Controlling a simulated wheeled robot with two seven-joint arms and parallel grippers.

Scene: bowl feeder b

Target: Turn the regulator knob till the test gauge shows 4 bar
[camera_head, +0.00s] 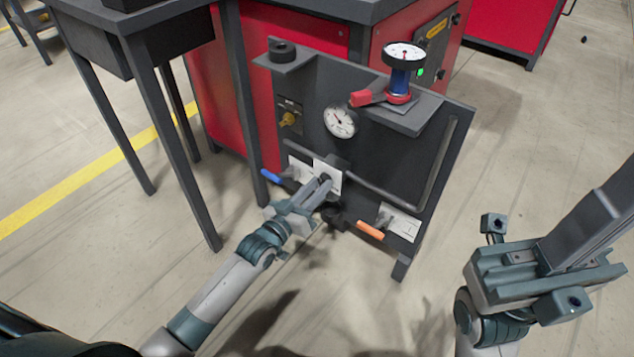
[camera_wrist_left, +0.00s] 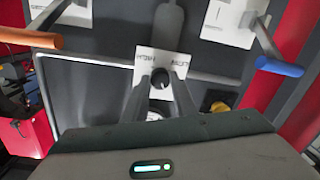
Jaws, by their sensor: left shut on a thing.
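My left gripper (camera_head: 326,185) is shut on the dark round regulator knob (camera_wrist_left: 160,77), in front of a white label plate (camera_head: 329,170) on the dark panel. In the left wrist view the two fingers (camera_wrist_left: 160,82) sit on either side of the knob. A white-faced gauge (camera_head: 340,121) is set in the panel above. Another white-faced gauge (camera_head: 404,55) tops a blue body on the panel's right shelf. Both needles are too small to read surely, and I cannot tell which is the test gauge. My right gripper (camera_head: 590,225) is at the right, away from the panel; its fingertips run toward the picture edge.
A blue lever (camera_head: 271,176) is left of the knob and an orange lever (camera_head: 370,230) right of it. A bent pipe (camera_head: 436,170) runs along the panel's right side. A red lever (camera_head: 366,98) is on the shelf. Dark table legs (camera_head: 178,150) stand at left.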

